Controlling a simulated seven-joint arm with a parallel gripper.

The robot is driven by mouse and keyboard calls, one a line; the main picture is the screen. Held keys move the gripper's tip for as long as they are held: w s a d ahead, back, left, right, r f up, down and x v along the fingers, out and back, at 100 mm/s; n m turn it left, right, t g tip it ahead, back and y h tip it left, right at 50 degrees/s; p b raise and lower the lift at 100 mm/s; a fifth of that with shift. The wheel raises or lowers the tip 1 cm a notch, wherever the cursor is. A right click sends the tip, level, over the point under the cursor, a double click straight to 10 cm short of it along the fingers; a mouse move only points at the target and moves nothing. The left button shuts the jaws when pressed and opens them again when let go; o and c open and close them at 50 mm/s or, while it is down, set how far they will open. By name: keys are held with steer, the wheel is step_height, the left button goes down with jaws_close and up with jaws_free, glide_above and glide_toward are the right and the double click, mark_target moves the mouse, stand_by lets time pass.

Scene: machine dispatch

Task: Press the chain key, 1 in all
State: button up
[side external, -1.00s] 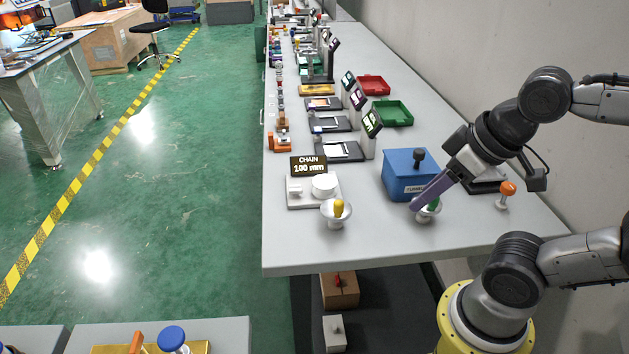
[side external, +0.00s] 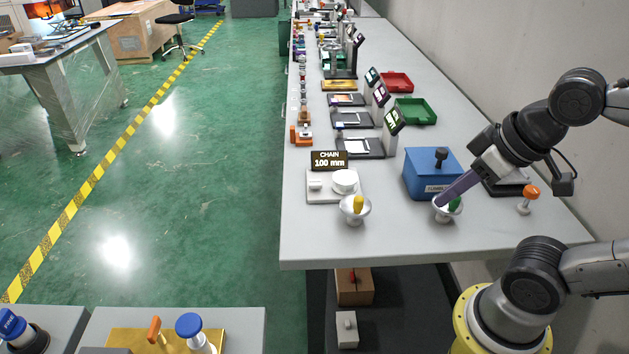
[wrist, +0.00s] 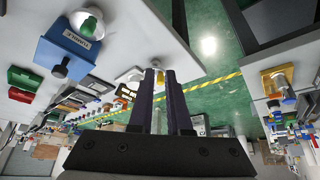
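The chain unit is a white base (side external: 322,194) with a dark sign (side external: 329,161) reading "CHAIN 100 mm" behind it. On the base are a small white block (side external: 316,185) and a larger round white disc (side external: 344,181). Which of these is the key, I cannot tell. My gripper (side external: 440,203) has long dark purple fingers pointing down-left, to the right of the chain unit. Its tips overlap a white cup (side external: 443,216) with a green knob in the side view; contact is unclear. In the wrist view my gripper (wrist: 160,73) shows a narrow gap between its fingers, holding nothing visible.
A white cup (side external: 354,216) with a yellow knob stands just in front of the chain unit. A blue box (side external: 425,178) with a dark knob stands behind my fingers. An orange knob (side external: 531,192) stands to the right. The front table strip is clear.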

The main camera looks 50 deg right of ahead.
jaws_close()
stand_by(0.3)
stand_by(1.1)
steer(key=w+r+n+t, duration=0.2)
steer(key=w+r+n, duration=0.15)
steer(key=w, duration=0.45)
steer(key=w+r+n+t, duration=0.2)
steer(key=w+r+n, duration=0.15)
steer(key=w, duration=0.55)
steer(key=w+d+f+n, duration=0.1)
steer(key=w+d+f, duration=0.1)
steer(key=w+f, duration=0.7)
steer(key=shift+w+f, duration=0.2)
steer(key=shift+w, duration=1.5)
